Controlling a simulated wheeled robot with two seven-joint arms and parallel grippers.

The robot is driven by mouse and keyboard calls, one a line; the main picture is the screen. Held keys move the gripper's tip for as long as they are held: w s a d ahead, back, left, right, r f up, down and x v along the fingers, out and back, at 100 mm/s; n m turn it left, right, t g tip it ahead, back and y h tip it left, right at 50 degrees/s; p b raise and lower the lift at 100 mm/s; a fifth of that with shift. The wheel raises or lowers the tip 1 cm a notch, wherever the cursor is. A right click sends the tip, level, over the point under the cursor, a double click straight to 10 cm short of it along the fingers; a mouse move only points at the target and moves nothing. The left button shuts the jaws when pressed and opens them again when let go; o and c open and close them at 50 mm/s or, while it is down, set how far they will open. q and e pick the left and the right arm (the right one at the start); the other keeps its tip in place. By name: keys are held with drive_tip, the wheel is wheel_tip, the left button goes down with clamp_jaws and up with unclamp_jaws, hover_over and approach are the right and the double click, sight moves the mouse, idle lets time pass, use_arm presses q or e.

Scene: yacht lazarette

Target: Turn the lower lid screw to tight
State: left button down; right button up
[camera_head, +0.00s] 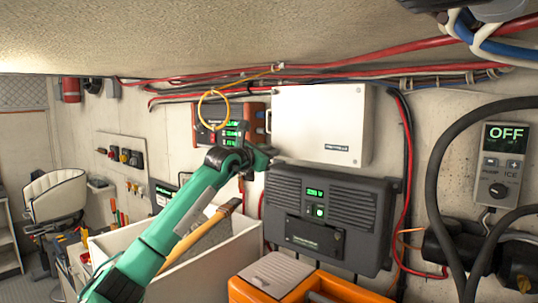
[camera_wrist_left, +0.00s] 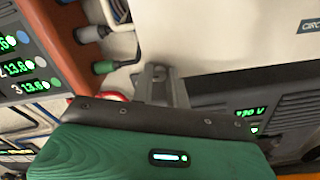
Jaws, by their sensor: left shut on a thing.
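The white box (camera_head: 320,123) with a flat lid is fixed to the wall; its lower left edge also shows in the left wrist view (camera_wrist_left: 220,30). My left gripper (camera_head: 268,154) is at the box's lower left corner. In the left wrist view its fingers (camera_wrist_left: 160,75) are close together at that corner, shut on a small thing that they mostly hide. From its place this is the lower lid screw, but its turn position cannot be seen. My right gripper is not in view.
A dark grey unit (camera_head: 330,215) with a green display hangs just below the box. An orange-red meter unit (camera_head: 203,126) is to its left, with a yellow cable loop in front. An orange case (camera_head: 285,280) and a white bin (camera_head: 240,245) stand below.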

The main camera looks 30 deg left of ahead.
use_arm(q)
drive_tip(key=shift+f+m+b, duration=0.1)
drive_tip(key=shift+m+b, duration=1.55)
drive_tip(key=shift+m, duration=6.75)
drive_tip(key=c, duration=1.4)
unclamp_jaws()
drive_tip(key=shift+o, duration=0.2)
drive_tip(key=s+a+b, duration=0.1)
drive_tip(key=s+b, duration=0.5)
drive_tip(key=s, duration=0.7)
drive_tip(key=shift+s, duration=0.35)
